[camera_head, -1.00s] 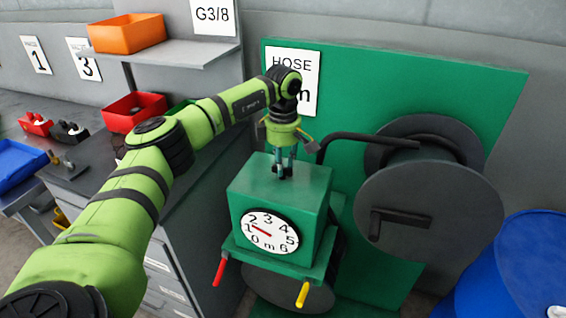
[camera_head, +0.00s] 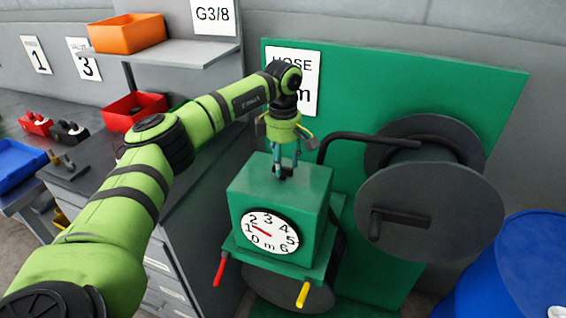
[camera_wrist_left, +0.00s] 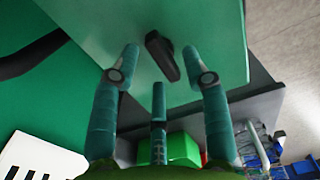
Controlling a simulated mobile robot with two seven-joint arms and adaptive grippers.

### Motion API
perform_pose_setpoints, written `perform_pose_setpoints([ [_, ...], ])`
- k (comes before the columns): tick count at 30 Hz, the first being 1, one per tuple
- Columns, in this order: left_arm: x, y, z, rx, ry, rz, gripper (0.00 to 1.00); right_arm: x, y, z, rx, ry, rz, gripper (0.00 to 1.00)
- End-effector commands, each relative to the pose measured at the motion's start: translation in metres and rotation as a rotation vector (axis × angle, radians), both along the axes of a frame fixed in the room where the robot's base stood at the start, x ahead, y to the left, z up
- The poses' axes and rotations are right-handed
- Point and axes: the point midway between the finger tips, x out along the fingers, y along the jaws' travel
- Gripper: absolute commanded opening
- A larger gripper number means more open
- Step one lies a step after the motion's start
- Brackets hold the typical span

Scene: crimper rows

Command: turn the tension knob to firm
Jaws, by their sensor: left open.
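The tension knob (camera_wrist_left: 162,56) is a small dark bar-shaped knob on the flat top of the green box (camera_head: 262,205). In the left wrist view it lies just beyond and between my fingertips, and I cannot tell if they touch it. In the head view the fingers hide most of it. My left gripper (camera_head: 285,174) points down over the box top, its fingers spread open; it also shows in the left wrist view (camera_wrist_left: 160,62). No setting marks for the knob are readable. My right gripper is not in view.
The box front has a white metre dial (camera_head: 270,240) with a red needle near 1. Below are a red lever (camera_head: 220,270) and a yellow lever (camera_head: 303,293). A dark bent pipe (camera_head: 350,138) and hose reel (camera_head: 430,215) stand right, a blue drum (camera_head: 525,265) beyond.

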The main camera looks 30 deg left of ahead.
Motion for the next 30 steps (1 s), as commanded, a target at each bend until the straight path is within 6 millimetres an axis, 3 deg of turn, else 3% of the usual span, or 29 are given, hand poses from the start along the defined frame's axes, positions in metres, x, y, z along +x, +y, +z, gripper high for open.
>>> perform_pose_setpoints([
  [9, 0.001, -0.001, 0.067, -0.002, -0.006, 0.0, 0.46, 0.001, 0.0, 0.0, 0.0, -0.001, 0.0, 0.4],
  [15, 0.001, -0.001, 0.099, 0.0, -0.003, -0.001, 0.46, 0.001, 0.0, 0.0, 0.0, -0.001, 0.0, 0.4],
  [21, 0.0, 0.0, 0.11, 0.0, 0.0, -0.001, 0.46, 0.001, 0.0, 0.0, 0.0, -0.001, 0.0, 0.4],
  [30, 0.0, 0.0, 0.111, 0.0, 0.0, -0.001, 0.46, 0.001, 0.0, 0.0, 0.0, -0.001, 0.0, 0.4],
])
